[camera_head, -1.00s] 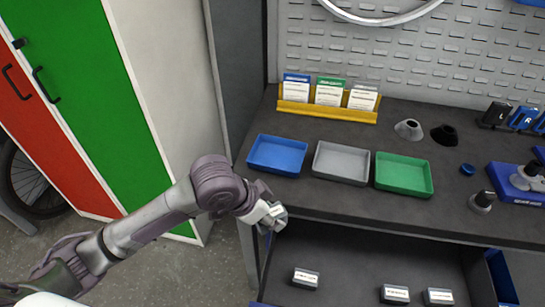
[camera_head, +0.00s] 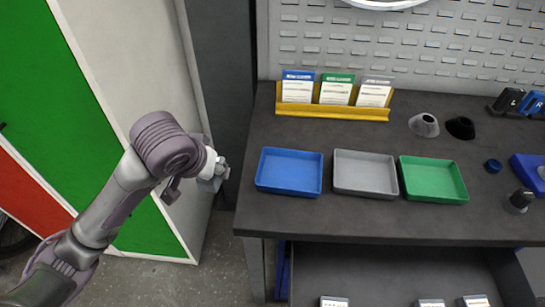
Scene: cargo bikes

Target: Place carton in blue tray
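The blue tray (camera_head: 290,172) lies empty on the dark workbench, leftmost in a row of three trays. My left gripper (camera_head: 212,184) is in the air left of the blue tray, beyond the bench's left edge. A small pale grey-white shape shows at its fingers; I cannot tell whether it is a carton or part of the gripper. Small cartons with white tops lie in the open lower compartment, cut by the bottom edge: one on the left (camera_head: 333,301) and two on the right (camera_head: 432,302) (camera_head: 477,300). My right gripper is not in view.
A grey tray (camera_head: 365,174) and a green tray (camera_head: 433,180) stand right of the blue one. Behind them is a yellow card holder (camera_head: 332,113). Two cones, grey (camera_head: 424,125) and black (camera_head: 461,128), stand at the back right. A tall cabinet (camera_head: 130,90) stands left.

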